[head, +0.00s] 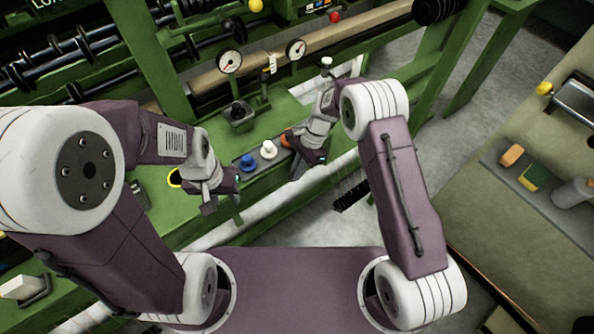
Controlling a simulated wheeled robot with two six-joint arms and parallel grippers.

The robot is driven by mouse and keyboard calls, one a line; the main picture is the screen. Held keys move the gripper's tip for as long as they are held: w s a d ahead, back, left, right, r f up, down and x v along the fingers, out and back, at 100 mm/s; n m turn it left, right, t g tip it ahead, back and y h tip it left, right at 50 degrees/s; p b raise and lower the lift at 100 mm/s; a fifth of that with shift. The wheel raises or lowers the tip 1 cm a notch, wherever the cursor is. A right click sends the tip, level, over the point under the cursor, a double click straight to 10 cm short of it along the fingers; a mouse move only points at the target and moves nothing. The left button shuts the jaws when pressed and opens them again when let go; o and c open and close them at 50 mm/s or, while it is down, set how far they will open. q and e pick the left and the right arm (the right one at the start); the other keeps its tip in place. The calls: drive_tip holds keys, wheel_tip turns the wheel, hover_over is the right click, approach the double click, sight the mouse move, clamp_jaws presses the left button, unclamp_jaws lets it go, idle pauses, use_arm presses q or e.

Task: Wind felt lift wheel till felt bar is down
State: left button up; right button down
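I cannot make out the felt lift wheel or the felt bar for certain. A long tan roller (345,28) runs across the green machine at the top. My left gripper (222,203) hangs over the green machine bench, its fingers apart with nothing seen between them. My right gripper (293,170) is beside a row of knobs: blue (248,161), white (268,150) and orange (286,139). The orange knob is nearest to it and partly hidden. I cannot tell whether the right fingers touch anything.
Two dial gauges (229,62) (296,49) stand behind the knobs, with a black-knobbed box (238,115). A black brush-like part (352,195) is below my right arm. A workbench (500,215) with small blocks stands at right. Grey floor (448,135) lies between.

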drive_tip(key=shift+r+t+h+p, duration=0.2)
drive_tip(key=shift+t+h+p, duration=0.15)
drive_tip(key=shift+p, duration=0.35)
drive_tip(key=h+p, duration=0.1)
drive_tip(key=p, duration=0.1)
drive_tip(key=t+h+p, duration=0.1)
drive_tip(key=p, duration=0.1)
drive_tip(key=shift+s+a, duration=0.15)
drive_tip(key=shift+a, duration=0.1)
drive_tip(key=shift+a+t+h, duration=0.1)
drive_tip(key=shift+t+h, duration=0.25)
drive_tip(key=shift+f+t+h, duration=0.3)
drive_tip(key=shift+t+h, duration=0.2)
drive_tip(key=shift+a+f+h+b, duration=0.15)
drive_tip(key=shift+h+b, duration=0.15)
drive_tip(key=shift+b, duration=0.15)
drive_tip(key=shift+s+t+h+b, duration=0.1)
drive_tip(key=shift+t+h+b, duration=0.3)
drive_tip(key=shift+t+b, duration=0.1)
